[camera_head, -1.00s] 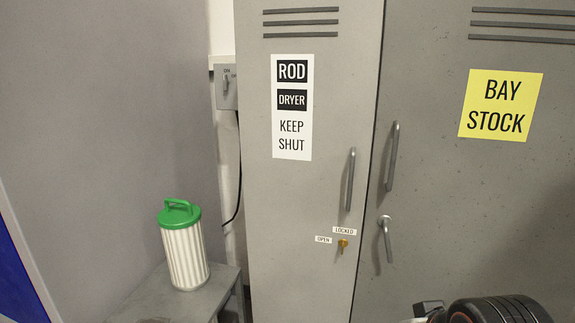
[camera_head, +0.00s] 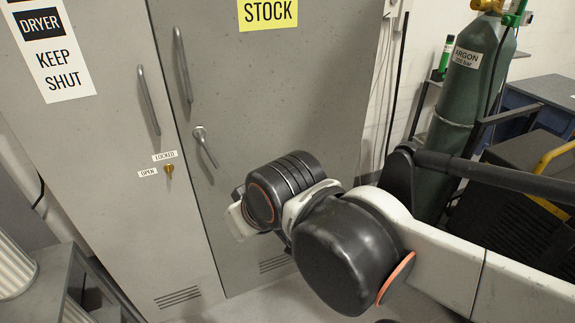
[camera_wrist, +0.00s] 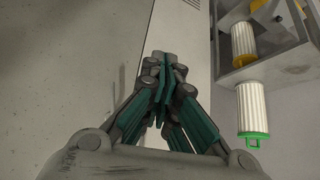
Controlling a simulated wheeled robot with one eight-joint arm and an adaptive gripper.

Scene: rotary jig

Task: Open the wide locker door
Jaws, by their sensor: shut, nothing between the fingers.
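The wide locker door (camera_head: 285,85) is grey with a yellow STOCK sign (camera_head: 268,13) and looks shut. It has a long bar handle (camera_head: 183,65) near its left edge and a tilted lever handle (camera_head: 205,147) below that. My gripper (camera_wrist: 167,75) is shut and empty in the wrist view, in front of grey locker panels. In the head view my wrist stands in front of the door's lower part, right of and below the lever, and the fingers are hidden. The wrist view looks upside down, and I cannot tell whether the fingers touch anything.
The narrow locker door (camera_head: 105,130) at left has a bar handle (camera_head: 149,100) and a brass key (camera_head: 168,170) between LOCKED and OPEN labels. A green argon cylinder (camera_head: 470,100) stands at right. A canister with a green lid (camera_wrist: 252,110) shows in the wrist view.

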